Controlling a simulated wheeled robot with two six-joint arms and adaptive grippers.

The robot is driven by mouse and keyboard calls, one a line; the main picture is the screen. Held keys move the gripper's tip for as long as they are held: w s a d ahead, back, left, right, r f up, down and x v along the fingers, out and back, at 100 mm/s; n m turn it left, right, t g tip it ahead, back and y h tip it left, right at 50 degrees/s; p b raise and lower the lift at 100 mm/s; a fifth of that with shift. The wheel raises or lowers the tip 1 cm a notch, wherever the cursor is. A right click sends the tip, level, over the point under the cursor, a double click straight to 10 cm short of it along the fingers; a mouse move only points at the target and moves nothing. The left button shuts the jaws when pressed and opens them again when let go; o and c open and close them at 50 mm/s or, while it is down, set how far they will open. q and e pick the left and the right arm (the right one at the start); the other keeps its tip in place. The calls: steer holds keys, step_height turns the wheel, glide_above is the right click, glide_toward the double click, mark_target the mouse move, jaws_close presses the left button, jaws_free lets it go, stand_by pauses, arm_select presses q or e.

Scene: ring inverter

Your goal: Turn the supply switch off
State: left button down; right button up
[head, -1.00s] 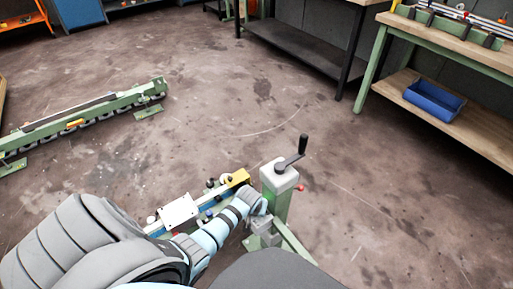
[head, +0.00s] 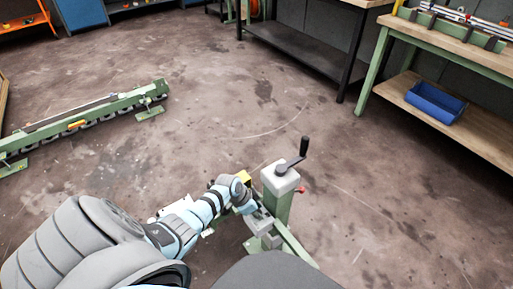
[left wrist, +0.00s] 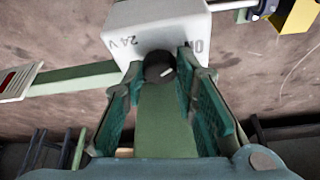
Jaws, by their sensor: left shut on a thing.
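The supply switch (left wrist: 158,68) is a dark round knob with a short pale mark, on the face of a white box (left wrist: 160,22) lettered "24 V" and "ON" in the left wrist view. My left gripper (left wrist: 160,80) has its teal fingers on both sides of the knob and is shut on it. In the head view my left arm reaches down beside the green post, and its wrist (head: 230,190) is bent. The switch and fingertips cannot be made out there. My right gripper is not in view.
The green post (head: 279,200) with a dark crank handle (head: 297,157) stands close to my left wrist. A yellow block (head: 243,176) shows just behind the wrist. A long green rail (head: 80,120) lies at the left. Open floor lies beyond.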

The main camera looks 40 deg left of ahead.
arm_select(q)
steer(key=shift+a+f+m+h+b, duration=0.15)
steer(key=shift+m+h+b, duration=0.15)
steer(key=shift+m+b, duration=0.5)
steer(key=m+g+h+b, duration=0.1)
steer(key=m+b, duration=0.1)
steer(key=m, duration=0.2)
steer(key=shift+w, duration=0.1)
steer(key=shift+m+g+b, duration=0.4)
steer(key=shift+b, duration=0.1)
steer(key=shift+m, duration=0.3)
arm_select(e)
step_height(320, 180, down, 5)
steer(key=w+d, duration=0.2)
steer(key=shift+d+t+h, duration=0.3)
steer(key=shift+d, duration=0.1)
